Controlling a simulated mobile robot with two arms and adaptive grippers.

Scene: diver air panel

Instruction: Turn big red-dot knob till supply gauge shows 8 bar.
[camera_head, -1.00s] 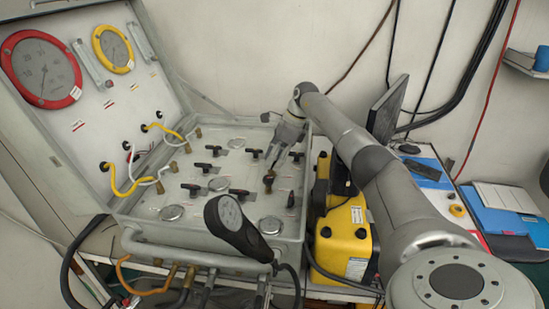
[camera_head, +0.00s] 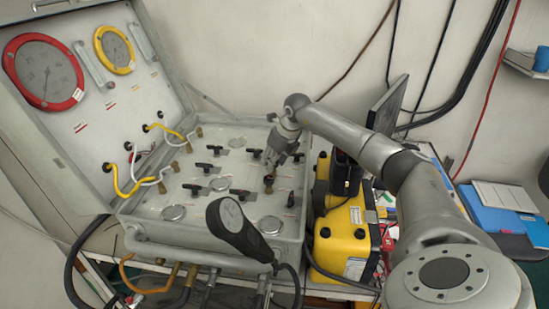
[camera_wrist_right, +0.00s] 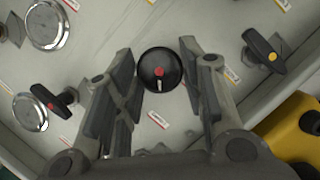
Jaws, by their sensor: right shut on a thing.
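The big black knob with a red dot (camera_wrist_right: 160,70) sits between the fingers of my right gripper (camera_wrist_right: 158,88) in the right wrist view. A short white mark shows on the knob below the dot. In the head view my right gripper (camera_head: 272,165) is shut on this knob at the right of the grey panel (camera_head: 150,228), and the fingers partly hide it. A large red-rimmed gauge (camera_head: 43,72) and a smaller yellow-rimmed gauge (camera_head: 115,50) are on the raised lid. Their readings are too small to read. My left gripper is not in view.
Several black T-handle valves, one with a yellow dot (camera_wrist_right: 264,52), surround the knob. A black handset with a dial (camera_head: 236,228) stands at the panel's front. A yellow case (camera_head: 341,245) stands close to its right. Yellow and white hoses run from lid to panel.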

